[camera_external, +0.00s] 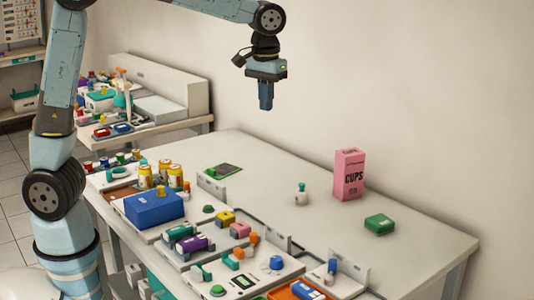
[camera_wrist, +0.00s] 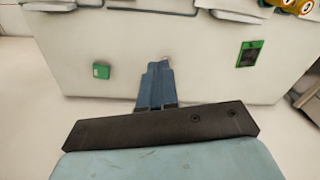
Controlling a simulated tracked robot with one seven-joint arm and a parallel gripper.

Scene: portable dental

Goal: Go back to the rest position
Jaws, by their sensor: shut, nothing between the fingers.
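My gripper (camera_external: 265,102) hangs from the end of my arm, pointing down, high above the back part of the white table (camera_external: 330,231). Its blue fingers are shut with nothing between them. In the wrist view my gripper (camera_wrist: 158,68) shows closed over the bare table top. My arm reaches from the left side across the top of the external view.
A pink cups box (camera_external: 349,176), a green block (camera_external: 379,224) and a small white bottle (camera_external: 301,195) stand on the table. A blue box (camera_external: 154,207), yellow cans (camera_external: 146,177) and several devices crowd its left and front. The air around my gripper is free.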

